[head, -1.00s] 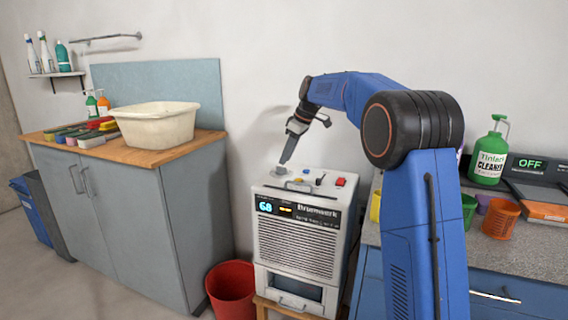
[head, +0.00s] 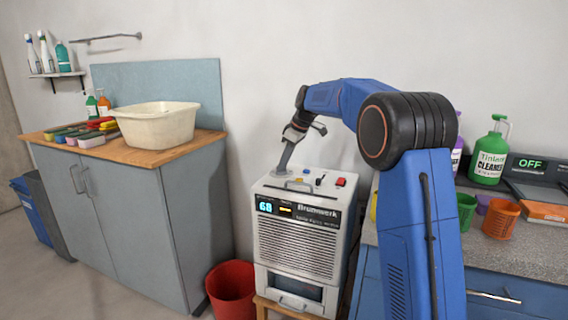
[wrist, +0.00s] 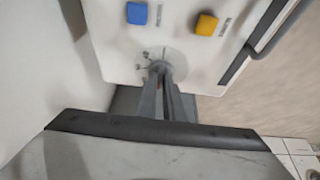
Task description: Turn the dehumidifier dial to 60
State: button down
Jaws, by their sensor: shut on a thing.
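The white dehumidifier (head: 300,235) stands on a small wooden stand, its top panel facing up. Its front display (head: 265,207) shows a blue number starting with 6; the second digit is too small to read surely. The dial plate (wrist: 146,59) with dark marks shows on the top panel in the wrist view. My gripper (wrist: 162,72) is shut on the dial, and its fingers hide most of the knob. In the head view my gripper (head: 281,170) points down onto the back left of the top panel.
In the wrist view a blue button (wrist: 137,13) and a yellow button (wrist: 206,24) sit near the dial. A red switch (head: 340,182) and a front handle (head: 299,187) are also on top. A red bucket (head: 231,287) stands left of the dehumidifier.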

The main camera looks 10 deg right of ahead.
jog(key=m, duration=0.2)
jog(key=m+t+h, duration=0.1)
jog(key=m, duration=0.1)
jog(key=shift+s+a+m, duration=0.2)
jog(key=shift+m, duration=0.1)
jog(key=shift+a+m+t+h, duration=0.15)
jog(key=shift+m+h, duration=0.3)
jog(key=shift+m, duration=0.55)
jog(key=shift+m+t+h, duration=0.25)
jog(key=shift+m+h, duration=0.2)
jog(key=shift+m, duration=0.55)
jog(key=c, duration=1.9)
grip_release()
jog(key=shift+o, duration=0.2)
jog(key=shift+r, duration=0.1)
jog(key=v, duration=1.7)
